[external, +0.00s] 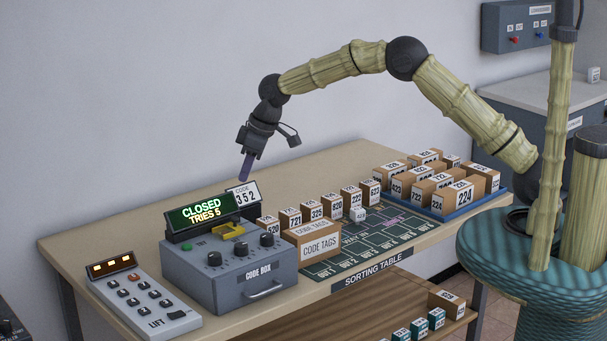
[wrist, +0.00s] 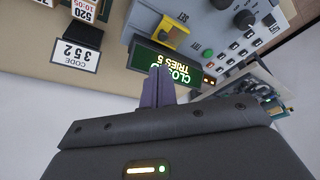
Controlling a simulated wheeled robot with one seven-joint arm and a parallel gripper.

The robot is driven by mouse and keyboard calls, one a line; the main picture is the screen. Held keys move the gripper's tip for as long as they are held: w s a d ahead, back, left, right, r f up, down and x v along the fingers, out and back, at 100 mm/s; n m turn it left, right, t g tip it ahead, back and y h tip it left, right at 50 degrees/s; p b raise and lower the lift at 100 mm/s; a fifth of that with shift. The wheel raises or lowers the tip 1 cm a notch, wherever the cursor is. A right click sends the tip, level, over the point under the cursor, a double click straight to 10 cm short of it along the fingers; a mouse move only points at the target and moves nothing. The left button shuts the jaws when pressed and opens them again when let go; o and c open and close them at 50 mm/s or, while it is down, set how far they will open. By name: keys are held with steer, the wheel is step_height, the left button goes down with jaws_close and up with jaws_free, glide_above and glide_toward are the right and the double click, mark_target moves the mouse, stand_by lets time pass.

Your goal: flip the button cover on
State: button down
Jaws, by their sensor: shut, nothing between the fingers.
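The grey code box (external: 232,284) stands on the table with three dark knobs and a front handle. A yellow cover (external: 228,231) sits on its top behind the knobs; it also shows in the wrist view (wrist: 175,36). I cannot tell exactly how far it is tilted. A green button (external: 187,247) marked TRY is left of it. The display (external: 202,211) reads CLOSED, TRIES 5. My gripper (external: 245,172) is shut and empty, pointing down above the display and code card. In the wrist view its purple fingers (wrist: 158,86) overlap the display's edge.
The code card (external: 243,195) reading 352 stands behind the box. A lift keypad (external: 146,300) lies to the left. A CODE TAGS box (external: 313,242), several small parcels and a blue tray (external: 493,196) of boxes are to the right. The back table strip is clear.

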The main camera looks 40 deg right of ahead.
steer(key=shift+a+f, duration=0.1)
steer(key=shift+a, duration=0.6)
steer(key=shift+f, duration=0.1)
steer(key=p, duration=0.3)
glide_above(247, 226)
steer(key=a, duration=0.5)
step_height(247, 226, down, 9)
steer(key=shift+a+f, duration=0.1)
steer(key=shift+a, duration=0.05)
steer(key=d+b, duration=0.2)
steer(key=d, duration=0.2)
steer(key=shift+w+d+f, duration=0.1)
steer(key=shift+d+f, duration=0.05)
steer(key=shift+d, duration=0.65)
steer(key=shift+a, duration=0.1)
steer(key=shift+r, duration=0.2)
